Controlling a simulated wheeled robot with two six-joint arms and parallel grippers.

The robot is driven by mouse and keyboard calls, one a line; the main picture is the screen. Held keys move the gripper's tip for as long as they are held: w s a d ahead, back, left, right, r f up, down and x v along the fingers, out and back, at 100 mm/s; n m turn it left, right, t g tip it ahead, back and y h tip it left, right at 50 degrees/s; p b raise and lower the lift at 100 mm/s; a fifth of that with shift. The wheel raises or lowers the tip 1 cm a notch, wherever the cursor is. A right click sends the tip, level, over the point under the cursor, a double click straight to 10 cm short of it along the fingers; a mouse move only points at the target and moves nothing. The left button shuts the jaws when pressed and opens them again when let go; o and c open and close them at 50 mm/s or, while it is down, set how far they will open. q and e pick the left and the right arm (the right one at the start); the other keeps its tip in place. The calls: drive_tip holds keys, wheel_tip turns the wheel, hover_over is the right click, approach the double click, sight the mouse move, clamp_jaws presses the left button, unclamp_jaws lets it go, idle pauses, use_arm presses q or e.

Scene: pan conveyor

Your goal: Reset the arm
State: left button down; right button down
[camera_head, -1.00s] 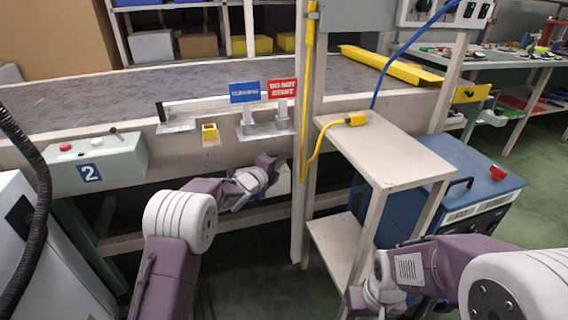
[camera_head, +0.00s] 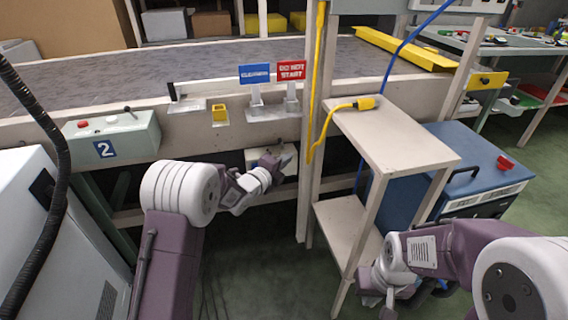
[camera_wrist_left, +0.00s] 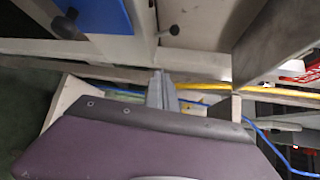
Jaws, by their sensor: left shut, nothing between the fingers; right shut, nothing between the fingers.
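My left arm reaches in from the left in the head view, and its gripper (camera_head: 279,156) is shut and empty. It is in front of a small pale box (camera_head: 258,156) below the conveyor's front rail; I cannot tell whether they touch. In the left wrist view the narrow grey fingers (camera_wrist_left: 162,88) show closed together beyond the purple wrist housing.
The conveyor (camera_head: 130,83) crosses the back. A green control box (camera_head: 112,136) marked 2, a blue sign (camera_head: 254,75) and a red sign (camera_head: 291,70) stand along its front. The wooden shelf stand (camera_head: 395,140) and a blue machine (camera_head: 470,165) are at right. Open floor lies between my arms.

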use_arm(q)
drive_tip(key=shift+s+a+f, duration=0.2)
drive_tip(key=shift+s+f, duration=0.05)
drive_tip(key=shift+s, duration=0.25)
drive_tip(key=shift+s+a+f, duration=0.15)
drive_tip(key=shift+s+f, duration=0.05)
drive_tip(key=shift+s, duration=0.3)
